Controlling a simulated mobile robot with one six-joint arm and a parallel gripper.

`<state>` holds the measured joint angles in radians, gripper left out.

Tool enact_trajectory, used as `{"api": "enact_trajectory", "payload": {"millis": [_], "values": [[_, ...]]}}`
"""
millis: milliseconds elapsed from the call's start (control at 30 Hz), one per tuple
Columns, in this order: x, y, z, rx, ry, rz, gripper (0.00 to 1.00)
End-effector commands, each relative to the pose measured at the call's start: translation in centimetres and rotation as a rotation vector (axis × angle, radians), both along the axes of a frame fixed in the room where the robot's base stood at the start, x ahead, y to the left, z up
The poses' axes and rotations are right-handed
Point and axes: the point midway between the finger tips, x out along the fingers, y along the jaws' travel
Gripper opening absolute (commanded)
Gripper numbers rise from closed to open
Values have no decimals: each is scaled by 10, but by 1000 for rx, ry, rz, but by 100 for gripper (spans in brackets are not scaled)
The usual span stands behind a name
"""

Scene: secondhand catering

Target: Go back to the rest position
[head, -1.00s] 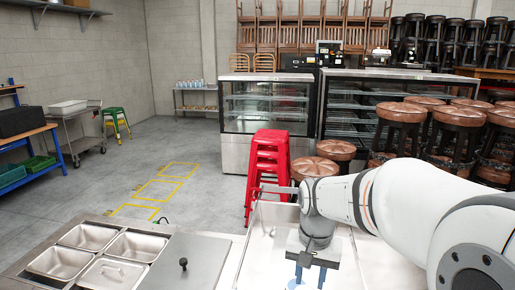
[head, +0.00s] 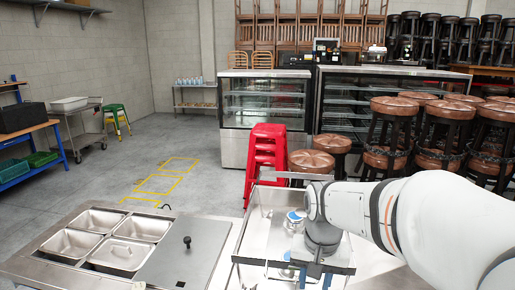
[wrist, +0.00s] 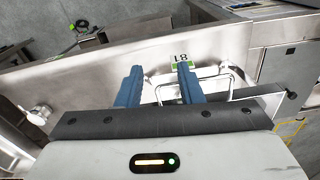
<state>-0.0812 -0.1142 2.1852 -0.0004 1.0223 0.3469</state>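My white arm reaches in from the right. In the wrist view my gripper (wrist: 159,68) shows two blue fingers standing apart, with nothing held between them.
Steel food pans (head: 70,243) sit in a counter at lower left. Red stacked stools (head: 264,155), copper-topped stools (head: 396,107) and a glass display case (head: 264,105) stand beyond. Open floor (head: 115,180) is at left.

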Motion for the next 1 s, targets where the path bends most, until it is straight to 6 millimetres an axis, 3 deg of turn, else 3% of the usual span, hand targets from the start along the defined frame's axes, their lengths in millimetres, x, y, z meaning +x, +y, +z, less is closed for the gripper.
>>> {"api": "enact_trajectory", "payload": {"millis": [267, 600, 1000], "values": [[-37, -12, -26, -5, -78, 86, 34], [-95, -26, -73, -39, -205, 235, 34], [-103, -30, -77, -47, -221, 259, 34]]}}
